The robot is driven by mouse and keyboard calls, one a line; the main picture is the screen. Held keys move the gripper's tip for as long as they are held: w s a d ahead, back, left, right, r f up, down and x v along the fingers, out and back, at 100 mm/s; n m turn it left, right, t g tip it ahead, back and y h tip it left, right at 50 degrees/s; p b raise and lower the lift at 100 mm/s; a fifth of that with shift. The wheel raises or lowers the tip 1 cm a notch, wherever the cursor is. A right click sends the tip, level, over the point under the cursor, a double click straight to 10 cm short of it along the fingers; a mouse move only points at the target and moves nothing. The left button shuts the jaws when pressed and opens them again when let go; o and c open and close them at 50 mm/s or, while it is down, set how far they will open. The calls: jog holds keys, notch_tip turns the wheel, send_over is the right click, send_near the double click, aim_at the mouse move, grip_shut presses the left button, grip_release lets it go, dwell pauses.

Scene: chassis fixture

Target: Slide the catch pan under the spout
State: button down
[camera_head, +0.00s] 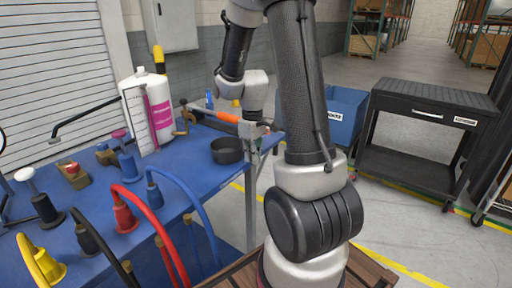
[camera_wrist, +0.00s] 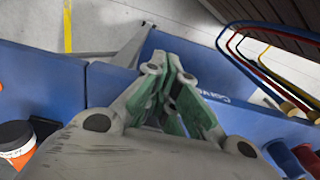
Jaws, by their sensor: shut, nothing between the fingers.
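The catch pan appears to be the round black pan (camera_head: 228,150) on the blue table, near its right edge. A white and magenta bottle (camera_head: 150,110) stands behind and left of it. A thin black tube (camera_head: 85,118) with a bent end reaches left from beside the bottle; I cannot tell whether it is the spout.
Red, blue, black and yellow hoses (camera_head: 170,185) arch over the table's front. A blue bin (camera_head: 345,115) and a black cart (camera_head: 425,115) stand right. Table between bottle and pan is partly clear.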

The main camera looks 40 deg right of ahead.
aim_at(217, 142)
jog(key=shift+w+a, duration=0.2)
jog(key=shift+w, duration=0.45)
jog(key=shift+w+a, duration=0.2)
jog(key=shift+w, duration=0.4)
jog(key=w+a, duration=0.1)
jog(key=w, duration=0.3)
jog(key=w+a, duration=0.1)
jog(key=w, duration=0.3)
jog(key=w+a, duration=0.2)
jog(key=w, duration=0.2)
jog(key=shift+w+a, duration=0.1)
jog(key=shift+w, duration=0.3)
